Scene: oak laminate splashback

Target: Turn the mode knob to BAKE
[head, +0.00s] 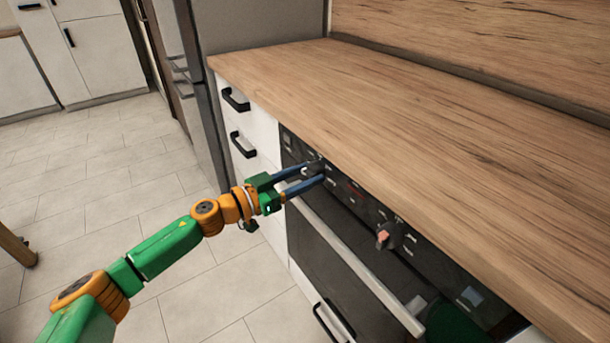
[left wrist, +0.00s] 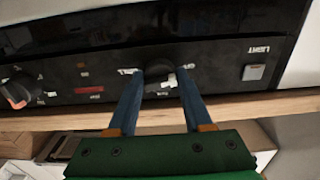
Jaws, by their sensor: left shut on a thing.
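The oven's black control panel (head: 350,195) runs under the front edge of the worktop. A dark round knob (head: 312,168) sits near the panel's left end, and it also shows in the left wrist view (left wrist: 160,82) with a pale pointer mark. My left gripper (head: 321,169) is shut on this knob, one blue finger on each side; its fingers also show in the left wrist view (left wrist: 160,90). The small labels around the knob are too blurred to read, so its setting cannot be told. My right gripper is not in view.
A second knob (head: 387,236) with a reddish pointer sits further right on the panel. A square button (left wrist: 254,72) marked LIGHT is beside the held knob. The oven handle (head: 370,285) runs below the panel. The wooden worktop (head: 420,130) is bare.

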